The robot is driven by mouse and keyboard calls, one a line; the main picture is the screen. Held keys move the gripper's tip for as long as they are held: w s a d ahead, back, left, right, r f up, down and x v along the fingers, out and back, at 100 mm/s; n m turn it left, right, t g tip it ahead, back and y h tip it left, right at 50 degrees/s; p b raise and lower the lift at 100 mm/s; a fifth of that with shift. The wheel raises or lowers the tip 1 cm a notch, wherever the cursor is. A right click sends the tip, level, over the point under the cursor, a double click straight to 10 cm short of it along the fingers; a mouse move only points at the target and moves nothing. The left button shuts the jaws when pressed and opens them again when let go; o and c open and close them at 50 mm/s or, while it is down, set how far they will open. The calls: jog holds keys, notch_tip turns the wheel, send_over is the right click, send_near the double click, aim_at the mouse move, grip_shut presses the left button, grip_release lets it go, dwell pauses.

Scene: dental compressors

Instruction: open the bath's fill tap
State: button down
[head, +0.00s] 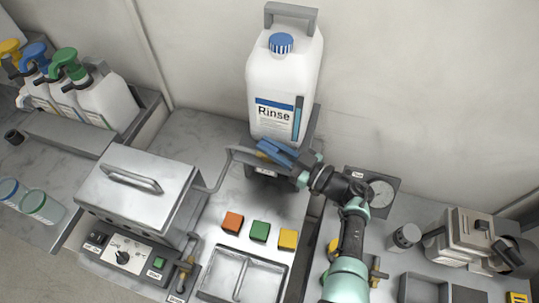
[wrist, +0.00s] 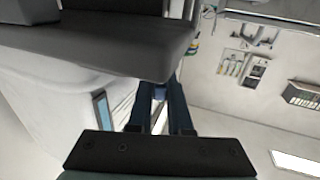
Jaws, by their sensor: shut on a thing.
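The bath (head: 140,190) is a steel box with a closed, handled lid and a control panel in front, left of centre in the head view. A thin grey pipe (head: 215,180) runs from it toward the stand under the white Rinse jug (head: 283,85). My gripper (head: 270,150), with blue fingers, is at the foot of the jug, at the pipe's end. In the wrist view the fingers (wrist: 160,95) are closed around a small blue piece (wrist: 159,92), seemingly the fill tap's handle. The tap's body is mostly hidden by my gripper, so its angle cannot be told.
Orange (head: 232,222), green (head: 260,231) and yellow (head: 288,239) blocks lie on the counter behind a two-part tray (head: 243,272). A brass tap (head: 186,271) is at the bath's front right. A round gauge (head: 381,194) stands behind my arm.

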jog(key=shift+w+d+f+n+g+y+b, duration=0.1)
jog(key=shift+n+g+y+b, duration=0.7)
jog(key=shift+b, duration=0.8)
jog(key=shift+w+d+f+n+g+y+b, duration=0.1)
jog(key=shift+n+g+y+b, duration=0.35)
jog(key=shift+g+b, duration=0.9)
jog(key=n+b, duration=0.1)
jog(key=b, duration=0.1)
jog(key=shift+r+g+b, duration=0.2)
jog(key=shift+g+b, duration=0.15)
jog(key=shift+s+a+r+n+g+b, duration=0.1)
jog(key=shift+r+n+g+b, duration=0.1)
jog(key=shift+n+g+b, duration=0.1)
jog(key=c, duration=0.8)
grip_release()
jog(key=shift+c, duration=0.2)
jog(key=shift+f, duration=0.1)
jog(key=b+v, duration=0.5)
jog(key=v, duration=0.8)
jog(key=shift+f+b, duration=0.2)
jog(key=shift+b, duration=0.2)
